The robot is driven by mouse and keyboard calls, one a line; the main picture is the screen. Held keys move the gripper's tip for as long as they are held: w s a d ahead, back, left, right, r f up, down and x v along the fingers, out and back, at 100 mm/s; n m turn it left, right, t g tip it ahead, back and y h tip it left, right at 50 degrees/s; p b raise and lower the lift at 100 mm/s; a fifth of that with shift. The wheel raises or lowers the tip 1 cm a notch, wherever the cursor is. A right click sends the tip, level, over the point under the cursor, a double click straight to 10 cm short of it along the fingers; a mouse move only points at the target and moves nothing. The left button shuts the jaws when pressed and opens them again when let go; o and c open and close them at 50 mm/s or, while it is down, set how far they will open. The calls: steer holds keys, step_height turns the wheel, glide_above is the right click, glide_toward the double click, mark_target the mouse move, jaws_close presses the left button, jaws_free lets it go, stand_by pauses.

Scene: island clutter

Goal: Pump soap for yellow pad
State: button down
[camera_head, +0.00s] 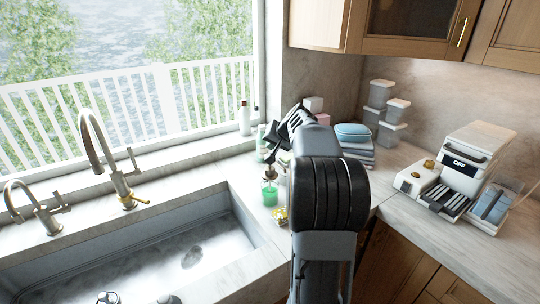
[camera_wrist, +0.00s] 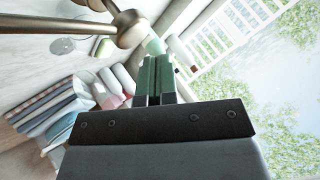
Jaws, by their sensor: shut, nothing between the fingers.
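A soap bottle (camera_head: 270,190) with green liquid stands on the counter right of the sink, its top partly covered by my gripper. In the wrist view, its bronze-coloured pump (camera_wrist: 130,30) looms large just beyond my fingertips. My gripper (camera_head: 271,150) is shut and empty, above the bottle; its green-tinted fingers also show in the wrist view (camera_wrist: 155,62). I cannot tell whether they touch the pump. A small yellow thing (camera_head: 281,214), likely the pad, lies beside the bottle, partly hidden by my arm. A yellow-green pad edge (camera_wrist: 104,47) shows behind the pump in the wrist view.
The sink (camera_head: 190,250) and bronze faucet (camera_head: 120,185) lie left. Folded cloths (camera_head: 357,148) with a blue item on top stand behind my arm. Stacked containers (camera_head: 385,110) are in the corner.

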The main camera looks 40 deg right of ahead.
steer(key=shift+r+p, duration=1.55)
steer(key=shift+r, duration=0.75)
